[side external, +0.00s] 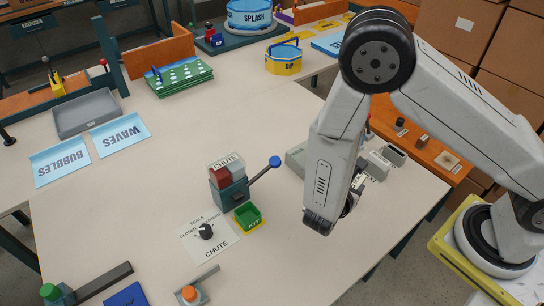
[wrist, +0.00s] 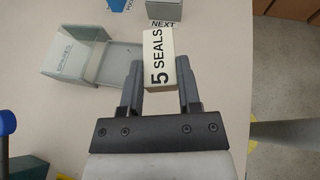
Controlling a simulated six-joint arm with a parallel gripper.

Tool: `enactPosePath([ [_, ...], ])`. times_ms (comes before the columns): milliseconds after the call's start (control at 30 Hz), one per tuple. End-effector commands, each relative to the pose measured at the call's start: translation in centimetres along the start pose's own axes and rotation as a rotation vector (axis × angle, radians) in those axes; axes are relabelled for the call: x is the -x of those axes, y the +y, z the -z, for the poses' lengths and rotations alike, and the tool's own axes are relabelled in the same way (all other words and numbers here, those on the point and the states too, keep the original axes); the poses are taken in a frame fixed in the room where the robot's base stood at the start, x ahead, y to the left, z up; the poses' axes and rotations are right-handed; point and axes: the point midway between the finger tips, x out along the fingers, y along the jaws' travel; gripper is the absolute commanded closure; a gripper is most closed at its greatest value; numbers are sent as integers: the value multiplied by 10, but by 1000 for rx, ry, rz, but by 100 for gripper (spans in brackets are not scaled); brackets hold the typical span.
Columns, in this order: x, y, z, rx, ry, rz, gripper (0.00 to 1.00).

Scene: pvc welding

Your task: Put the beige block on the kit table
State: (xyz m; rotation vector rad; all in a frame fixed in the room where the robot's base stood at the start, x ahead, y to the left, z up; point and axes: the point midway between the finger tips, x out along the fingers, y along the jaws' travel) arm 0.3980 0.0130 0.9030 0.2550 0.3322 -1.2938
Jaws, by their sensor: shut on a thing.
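The beige block (wrist: 158,48), with "5 SEALS" on its white face, is between the fingers of my gripper (wrist: 160,75) in the wrist view. The gripper is shut on it. In the side view my wrist hangs over the right part of the pale table (side external: 290,262) and hides most of the fingers and the block. I cannot tell how high the block is above the table. No surface is clearly labelled as the kit table.
A chute with a blue-knobbed lever (side external: 274,162) stands beside the green tray. An orange shelf (side external: 432,150) holds small parts.

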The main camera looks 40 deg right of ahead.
Motion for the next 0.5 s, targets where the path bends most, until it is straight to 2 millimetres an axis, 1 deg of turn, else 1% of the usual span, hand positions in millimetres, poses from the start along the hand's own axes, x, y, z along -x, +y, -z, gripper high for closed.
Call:
enactPosePath([
  [100,12,21,16,56,-1,-133,100],
  [300,35,52,42,140,1,-340,100],
  [500,52,68,59,190,2,-463,100],
])
